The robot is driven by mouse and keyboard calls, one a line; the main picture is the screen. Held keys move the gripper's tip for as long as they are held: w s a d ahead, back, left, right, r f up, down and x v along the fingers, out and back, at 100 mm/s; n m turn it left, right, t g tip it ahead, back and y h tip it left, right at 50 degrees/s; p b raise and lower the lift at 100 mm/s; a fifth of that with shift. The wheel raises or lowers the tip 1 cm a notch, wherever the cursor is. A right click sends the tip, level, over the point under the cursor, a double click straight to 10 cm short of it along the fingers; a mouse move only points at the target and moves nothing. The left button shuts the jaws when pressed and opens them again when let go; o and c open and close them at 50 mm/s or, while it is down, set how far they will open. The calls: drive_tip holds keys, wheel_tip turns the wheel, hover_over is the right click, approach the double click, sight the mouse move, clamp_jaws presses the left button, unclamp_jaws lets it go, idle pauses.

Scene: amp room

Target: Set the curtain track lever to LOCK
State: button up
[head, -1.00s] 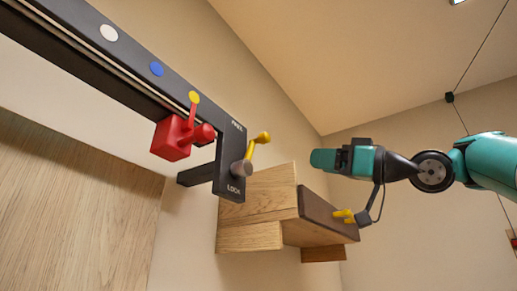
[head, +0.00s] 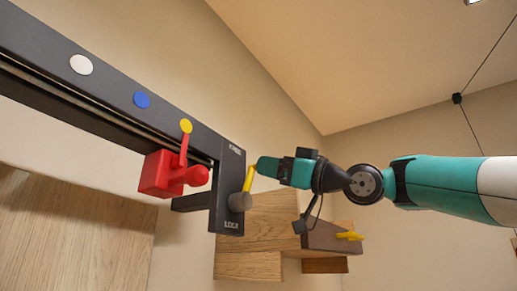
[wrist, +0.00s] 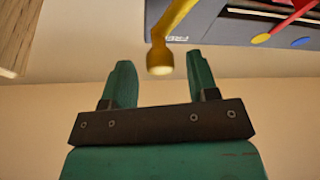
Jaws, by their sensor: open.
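The curtain track lever (head: 249,180) is a yellow handle on a round grey pivot at the right end of the black track (head: 205,140). It points up, toward the upper label, which appears to read FREE; LOCK is printed below the pivot. In the wrist view the yellow lever (wrist: 168,32) hangs down from the top, its knob between my fingertips. My gripper (head: 262,167) is teal and at the lever's upper end in the head view. In the wrist view my gripper (wrist: 160,60) is open, a finger on each side of the knob, with gaps visible.
White, blue and yellow dots mark the track.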

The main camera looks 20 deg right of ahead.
drive_tip(key=p+x, duration=0.1)
drive_tip(key=x, duration=0.3)
drive_tip(key=shift+p, duration=0.4)
